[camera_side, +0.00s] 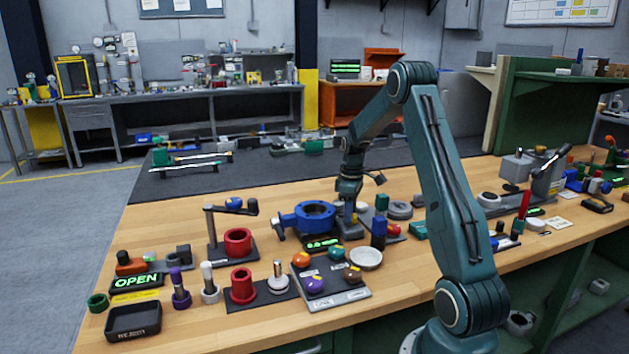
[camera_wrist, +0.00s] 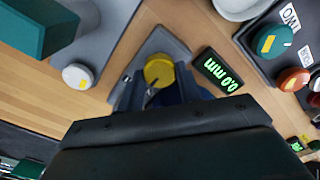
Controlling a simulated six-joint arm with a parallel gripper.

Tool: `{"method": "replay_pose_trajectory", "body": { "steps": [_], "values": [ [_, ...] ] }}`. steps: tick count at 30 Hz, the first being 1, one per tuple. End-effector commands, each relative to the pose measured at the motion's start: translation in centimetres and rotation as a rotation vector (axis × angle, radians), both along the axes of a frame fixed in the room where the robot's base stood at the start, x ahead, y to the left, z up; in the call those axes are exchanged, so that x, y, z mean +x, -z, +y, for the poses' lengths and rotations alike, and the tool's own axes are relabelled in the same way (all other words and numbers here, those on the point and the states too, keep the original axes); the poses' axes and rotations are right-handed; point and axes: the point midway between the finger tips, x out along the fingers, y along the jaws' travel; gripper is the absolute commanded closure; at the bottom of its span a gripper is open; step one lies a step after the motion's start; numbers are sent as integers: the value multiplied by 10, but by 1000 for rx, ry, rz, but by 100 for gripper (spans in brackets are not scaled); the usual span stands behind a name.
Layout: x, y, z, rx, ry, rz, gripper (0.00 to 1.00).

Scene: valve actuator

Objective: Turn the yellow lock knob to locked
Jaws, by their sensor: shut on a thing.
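The yellow lock knob (camera_wrist: 158,70) shows in the wrist view on a grey base plate (camera_wrist: 172,42), with a dark mark across its lower part. My gripper (camera_wrist: 158,92) is at the knob, its fingers shut on it; the dark gripper body hides the near part of the knob and most of the fingers. In the side view my gripper (camera_side: 348,222) points straight down just right of the blue valve body (camera_side: 312,213). The knob is too hidden there for its angle to be told.
A green-lit display (camera_wrist: 217,72) beside the knob reads 0.0 mm. An OPEN sign (camera_side: 136,282) is lit at the bench's left. A coloured-knob panel (camera_side: 340,297), a white dish (camera_side: 366,258) and a dark blue cylinder (camera_side: 379,233) stand close in front of my gripper.

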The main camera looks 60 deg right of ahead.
Motion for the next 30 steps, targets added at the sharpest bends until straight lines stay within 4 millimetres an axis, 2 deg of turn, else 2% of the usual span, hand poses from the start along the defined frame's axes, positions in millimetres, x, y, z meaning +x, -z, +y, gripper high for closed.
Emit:
{"method": "replay_pose_trajectory", "body": {
  "steps": [8,14,30],
  "values": [
    [0,0,0,0,48,0,87],
    [0,-1,0,0,148,0,87],
    [0,-1,-1,0,620,0,87]
  ]
}}
